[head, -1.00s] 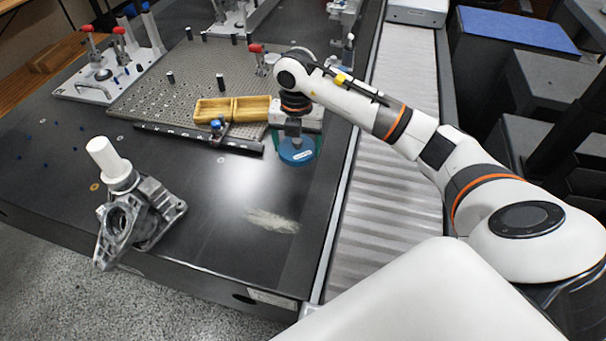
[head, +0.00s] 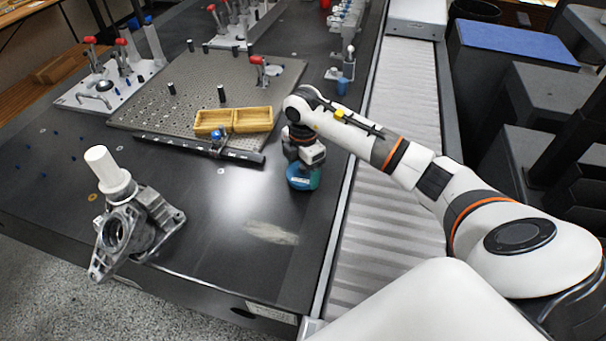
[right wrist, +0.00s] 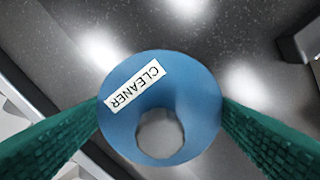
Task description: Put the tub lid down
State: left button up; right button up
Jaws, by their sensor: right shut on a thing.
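My left gripper is not in view.
A yellow two-part tray (head: 233,121) sits on the perforated plate (head: 150,113), with a black rail (head: 190,149) in front. A metal casting with a white cylinder (head: 135,225) stands at the left. The table front is mostly clear.

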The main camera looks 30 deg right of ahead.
jog(key=shift+f, duration=1.2)
jog(key=shift+f, duration=0.2)
jog(key=o, duration=0.9)
jog(key=shift+o, duration=0.2)
notch_tip(320, 180, up, 12)
jog(key=shift+r, duration=0.25)
jog(key=shift+f, duration=0.1)
